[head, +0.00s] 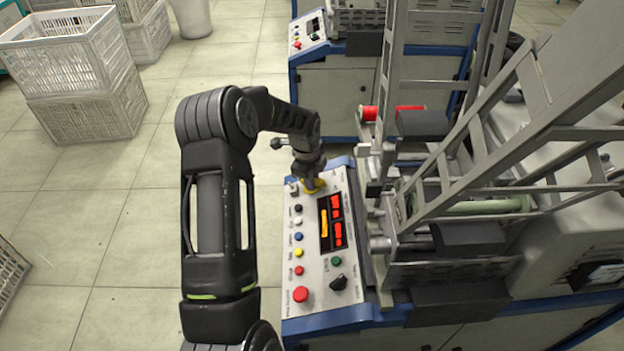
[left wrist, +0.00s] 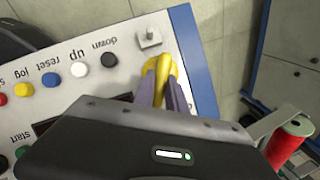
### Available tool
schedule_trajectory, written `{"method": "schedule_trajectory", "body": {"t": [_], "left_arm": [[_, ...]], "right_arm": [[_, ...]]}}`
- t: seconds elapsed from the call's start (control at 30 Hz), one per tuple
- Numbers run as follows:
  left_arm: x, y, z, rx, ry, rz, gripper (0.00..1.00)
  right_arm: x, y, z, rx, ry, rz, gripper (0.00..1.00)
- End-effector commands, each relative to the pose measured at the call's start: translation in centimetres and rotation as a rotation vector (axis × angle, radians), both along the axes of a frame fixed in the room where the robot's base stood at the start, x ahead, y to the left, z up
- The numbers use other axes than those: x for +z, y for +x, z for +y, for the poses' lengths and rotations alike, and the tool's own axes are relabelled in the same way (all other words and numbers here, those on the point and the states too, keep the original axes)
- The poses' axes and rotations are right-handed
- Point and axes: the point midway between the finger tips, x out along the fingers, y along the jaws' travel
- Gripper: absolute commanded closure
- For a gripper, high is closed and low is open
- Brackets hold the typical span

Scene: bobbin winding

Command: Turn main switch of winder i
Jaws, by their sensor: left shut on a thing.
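The winder's control panel (head: 307,250) is grey-white with a blue edge. A yellow switch (head: 313,187), which I take as the main switch, sits at its far end. My left gripper (head: 310,179) reaches down onto it from above. In the left wrist view the gripper (left wrist: 164,88) is shut with its fingers on either side of the yellow switch (left wrist: 160,66). The fingers and my gripper body hide part of it. The right gripper is not in view.
A small metal toggle (left wrist: 148,37) stands close beside the switch. Coloured buttons, a red stop button (head: 300,294) and a black knob (head: 338,282) are nearer on the panel. The machine's metal frame (head: 440,180) rises to the right. Floor at left is clear before white crates (head: 85,105).

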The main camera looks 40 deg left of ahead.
Motion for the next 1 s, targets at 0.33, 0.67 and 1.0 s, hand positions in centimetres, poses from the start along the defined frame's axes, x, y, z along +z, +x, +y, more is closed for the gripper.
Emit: {"method": "schedule_trajectory", "body": {"t": [0.33, 0.67, 1.0], "left_arm": [[0.01, 0.0, -0.01, 0.0, 0.0, 0.0, 1.0], [0.05, 0.12, 0.02, 0.041, -0.012, 0.015, 1.0], [0.04, 0.48, 0.1, 0.22, -0.066, 0.078, 1.0]], "right_arm": [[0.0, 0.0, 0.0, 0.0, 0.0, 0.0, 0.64], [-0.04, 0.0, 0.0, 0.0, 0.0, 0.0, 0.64], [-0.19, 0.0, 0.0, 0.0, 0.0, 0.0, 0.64]]}}
